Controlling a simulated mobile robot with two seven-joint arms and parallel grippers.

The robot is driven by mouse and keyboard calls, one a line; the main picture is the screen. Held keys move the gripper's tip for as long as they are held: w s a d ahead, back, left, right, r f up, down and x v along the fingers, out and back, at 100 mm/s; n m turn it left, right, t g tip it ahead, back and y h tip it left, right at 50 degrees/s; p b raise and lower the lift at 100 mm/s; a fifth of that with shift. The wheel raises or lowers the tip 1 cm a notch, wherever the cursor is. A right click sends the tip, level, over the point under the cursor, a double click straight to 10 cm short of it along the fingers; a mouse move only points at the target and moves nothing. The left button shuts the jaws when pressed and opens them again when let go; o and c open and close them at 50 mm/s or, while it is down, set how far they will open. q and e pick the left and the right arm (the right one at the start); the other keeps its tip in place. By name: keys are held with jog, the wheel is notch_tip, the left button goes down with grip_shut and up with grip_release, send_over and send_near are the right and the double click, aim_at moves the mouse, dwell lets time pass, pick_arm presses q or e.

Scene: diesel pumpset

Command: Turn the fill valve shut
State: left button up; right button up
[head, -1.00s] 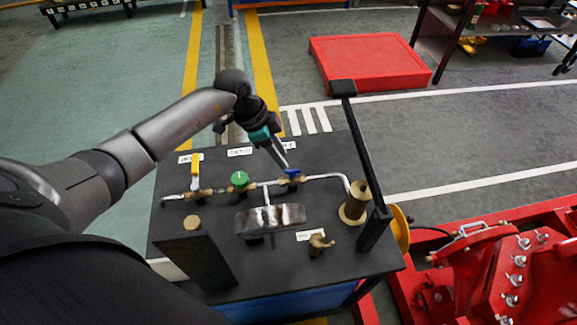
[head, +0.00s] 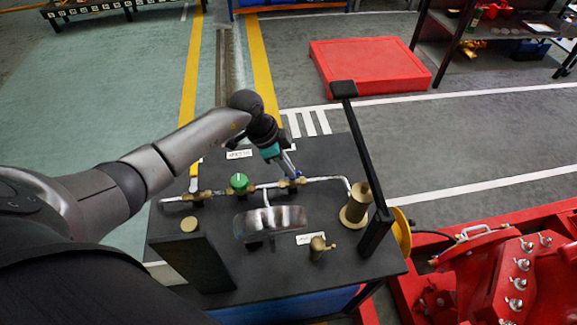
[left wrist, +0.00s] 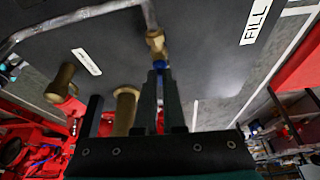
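The fill valve (head: 291,184) is a brass valve with a blue handle on the pipe across the dark panel top. It shows as a brass body (left wrist: 155,42) in the left wrist view, with a sliver of blue handle (left wrist: 160,67) below it. My left gripper (head: 290,173) is at this handle from above. In the left wrist view its two fingers (left wrist: 160,82) are close together with the handle between the tips, and look shut on it. The fingers hide most of the handle. A white FILL label (left wrist: 257,20) lies beside it. My right gripper is not in view.
A brass cylinder (head: 356,205) and a black upright post (head: 362,165) stand at the right. A curved metal part (head: 270,223) and a brass tap (head: 320,248) are in front.

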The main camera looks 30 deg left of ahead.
pick_arm(q)
jog(key=shift+w+m, duration=0.1)
jog(key=shift+m, duration=0.3)
grip_shut()
jog(key=m+g, duration=0.1)
jog(key=m, duration=0.1)
jog(key=shift+w+a+m, duration=0.1)
jog(key=shift+w+m, duration=0.05)
jog(key=shift+m, duration=0.25)
jog(key=m, duration=0.1)
jog(key=m+g+b, duration=0.1)
jog(key=m, duration=0.1)
jog(key=m+g+b, duration=0.1)
jog(key=shift+w+m, duration=0.25)
jog(key=shift+m, duration=0.05)
jog(key=m+g+b, duration=0.1)
jog(key=m, duration=0.1)
jog(key=m+b, duration=0.2)
jog(key=shift+w+f+m+g, duration=0.1)
jog(key=shift+w+m+g, duration=0.05)
jog(key=shift+m+g, duration=0.2)
jog(key=shift+d+m+g+y+b, duration=0.1)
jog(key=shift+m+g+y+b, duration=0.2)
jog(key=shift+m+b, duration=0.55)
jog(key=shift+d+m+g+y+b, duration=0.1)
jog(key=shift+m+g+y+b, duration=0.2)
jog(key=shift+m+b, duration=0.55)
jog(key=shift+m, duration=0.35)
jog(key=o, duration=0.6)
grip_release()
